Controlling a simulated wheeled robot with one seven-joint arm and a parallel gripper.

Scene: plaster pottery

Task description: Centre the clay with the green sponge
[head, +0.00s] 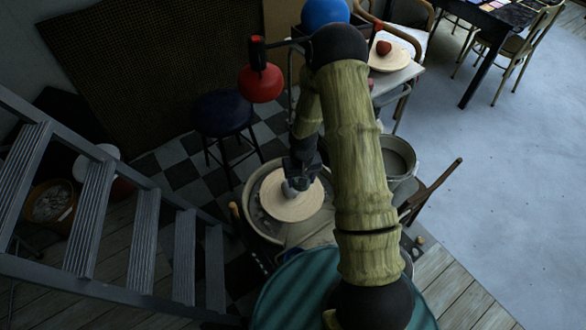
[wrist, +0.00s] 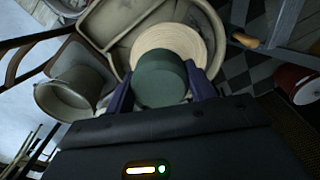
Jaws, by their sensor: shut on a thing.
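My gripper (head: 293,182) is over the pale round wheel head (head: 302,207) of the pottery wheel. In the wrist view, my gripper (wrist: 161,84) has its two dark purple fingers shut on the green sponge (wrist: 160,80), a dark green round block. The pale wheel head (wrist: 172,36) shows behind the sponge. In the head view a small greyish piece shows at the fingertips, too small to identify surely. I cannot tell whether the sponge touches the wheel. I cannot make out the clay on the wheel; the gripper and sponge cover part of the disc.
The wheel's basin (head: 252,216) surrounds the disc. A metal bucket (head: 398,158) stands to its right. A grey stepladder (head: 140,240) fills the left. A reddish lump (head: 383,47) sits on a pale disc at the back.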

